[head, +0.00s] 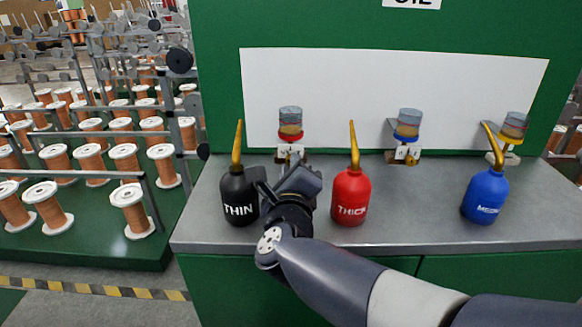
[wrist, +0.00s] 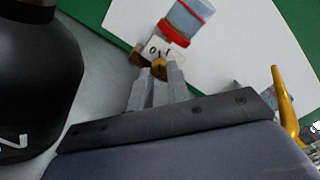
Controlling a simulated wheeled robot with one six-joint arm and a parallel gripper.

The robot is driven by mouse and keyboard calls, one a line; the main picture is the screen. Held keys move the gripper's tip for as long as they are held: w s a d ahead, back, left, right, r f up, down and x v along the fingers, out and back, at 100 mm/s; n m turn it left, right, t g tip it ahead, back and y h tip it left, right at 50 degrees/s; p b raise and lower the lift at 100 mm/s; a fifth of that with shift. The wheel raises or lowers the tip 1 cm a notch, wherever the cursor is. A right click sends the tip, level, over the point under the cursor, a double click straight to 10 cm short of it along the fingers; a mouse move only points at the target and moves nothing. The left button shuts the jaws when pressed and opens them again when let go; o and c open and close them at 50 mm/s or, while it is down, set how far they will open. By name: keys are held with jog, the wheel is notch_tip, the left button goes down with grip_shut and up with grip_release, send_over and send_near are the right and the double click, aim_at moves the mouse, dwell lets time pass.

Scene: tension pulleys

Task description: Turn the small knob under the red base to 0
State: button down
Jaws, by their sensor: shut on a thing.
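The oiler with the red base (head: 290,137) is mounted at the left of the white panel, with a clear cup above the base. In the wrist view its red base (wrist: 183,30) is tilted near the top. A white plate (wrist: 158,47) with dark marks sits under the base. A small brass knob (wrist: 160,68) is below the plate. My gripper (wrist: 159,76) has its two grey fingers on either side of the knob, shut on it. In the head view my wrist hides the knob and fingertips. I cannot tell which mark the knob points to.
A black THIN bottle (head: 239,197) stands close left of my gripper, and a red THICK bottle (head: 351,197) close right. A blue bottle (head: 485,195) and two other oilers, one with a blue base (head: 407,134) and one yellow (head: 513,133), are farther right. The grey bench (head: 420,225) is clear in front.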

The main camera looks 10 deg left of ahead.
jog(key=shift+n+p, duration=0.9)
jog(key=shift+n, duration=1.6)
jog(key=c, duration=1.3)
grip_release()
jog(key=shift+c, duration=0.2)
jog(key=p+v, duration=0.2)
jog(key=v, duration=0.9)
jog(key=shift+d, duration=0.1)
jog(key=shift+w, duration=0.1)
